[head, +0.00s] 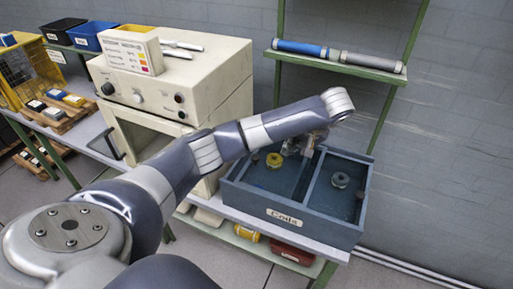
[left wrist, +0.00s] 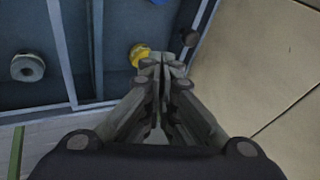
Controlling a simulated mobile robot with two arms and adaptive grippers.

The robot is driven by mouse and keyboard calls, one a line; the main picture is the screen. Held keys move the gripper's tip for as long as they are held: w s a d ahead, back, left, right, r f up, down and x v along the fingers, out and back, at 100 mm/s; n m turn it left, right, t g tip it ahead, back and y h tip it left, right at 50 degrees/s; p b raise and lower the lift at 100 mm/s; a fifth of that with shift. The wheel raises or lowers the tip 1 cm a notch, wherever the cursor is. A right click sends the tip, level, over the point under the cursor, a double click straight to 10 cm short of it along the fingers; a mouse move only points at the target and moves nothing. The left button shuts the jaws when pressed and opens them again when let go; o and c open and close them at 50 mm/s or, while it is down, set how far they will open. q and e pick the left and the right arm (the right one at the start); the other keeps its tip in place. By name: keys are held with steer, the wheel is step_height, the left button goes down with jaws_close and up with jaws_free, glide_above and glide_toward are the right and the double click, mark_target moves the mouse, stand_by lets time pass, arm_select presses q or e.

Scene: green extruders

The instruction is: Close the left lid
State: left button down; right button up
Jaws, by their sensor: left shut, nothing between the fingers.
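The blue box (head: 330,235) stands on the shelf in front of the wall, with its inside visible. A yellow ring-shaped part (head: 274,160) is at its left, and a grey round part (head: 340,180) is at its right. A dark knob (head: 255,157) sits near the left edge; it also shows in the left wrist view (left wrist: 190,37). I cannot make out clearly where the left lid's panel lies. My left gripper (head: 305,148) is shut and empty over the box's back middle. In the left wrist view its fingertips (left wrist: 164,62) appear close to the yellow part (left wrist: 139,54); contact cannot be told. My right gripper is out of view.
A cream oven-like machine (head: 215,75) stands just left of the box. A green-framed shelf (head: 345,68) with blue and grey tubes is above and behind the box. Yellow and red items lie on the shelf below. The floor in front is clear.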

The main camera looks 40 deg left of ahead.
arm_select(q)
steer(key=n, duration=0.1)
steer(key=y+p, duration=0.1)
glide_toward(267, 165)
steer(key=shift+w+a+f+t, duration=0.2)
steer(key=shift+w+a, duration=0.25)
steer(key=shift+w, duration=0.15)
steer(key=shift+w+a+f+t, duration=0.1)
steer(key=shift+w+a+f, duration=0.1)
steer(key=shift+w+a, duration=0.3)
steer(key=a, duration=0.1)
steer(key=a+p, duration=0.1)
steer(key=a+f+p, duration=0.1)
steer(key=shift+s, duration=0.4)
steer(key=shift+s+a+f+p, duration=0.15)
steer(key=shift+s+a+p, duration=0.15)
steer(key=shift+a, duration=0.1)
steer(key=shift+f, duration=0.1)
steer(key=shift+w, duration=0.1)
